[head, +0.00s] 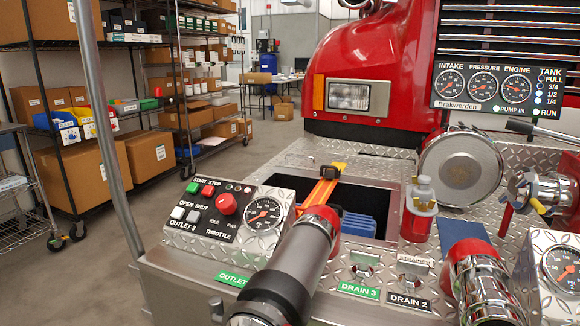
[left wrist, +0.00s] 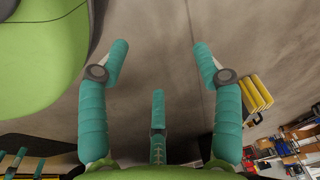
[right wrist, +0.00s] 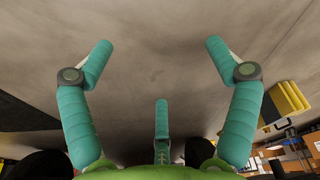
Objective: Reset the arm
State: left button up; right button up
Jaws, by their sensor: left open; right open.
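My left gripper (left wrist: 160,60) is open and empty in the left wrist view, its teal fingers spread over bare grey floor. My right gripper (right wrist: 157,55) is open and empty in the right wrist view, also over bare floor. Neither gripper nor arm shows in the head view. The head view shows the pump panel of a red engine, with a control box (head: 222,214) bearing START, STOP, OPEN and SHUT buttons, a red knob and a gauge.
Metal pipes with red collars (head: 478,290) stick up from the diamond-plate bumper. A round metal cap (head: 460,170) and a gauge panel (head: 498,88) are at the right. Shelves with boxes (head: 72,175) stand at the left. The floor (head: 110,260) beside the bumper is clear.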

pick_arm(q)
jog(key=s+d, duration=0.3)
jog(key=d, duration=0.1)
jog(key=s+a+r+g+p, duration=0.1)
jog(key=s+a+r+p, duration=0.1)
jog(key=s+p, duration=0.5)
jog(key=s+a+r+p, duration=0.2)
jog(key=s+r+p, duration=0.2)
jog(key=s+p, duration=0.4)
jog(key=shift+s+r+g+p, duration=0.3)
jog(key=shift+r+g+p, duration=0.1)
jog(key=shift+p, duration=3.3)
pick_arm(e)
jog(key=s+d+r, duration=0.1)
jog(key=s+r, duration=0.2)
jog(key=s, duration=0.5)
jog(key=s+d+r+g, duration=0.1)
jog(key=s+r, duration=0.3)
jog(key=s, duration=0.4)
jog(key=shift+d+r, duration=0.15)
jog(key=shift+d, duration=0.25)
jog(key=shift+s, duration=0.1)
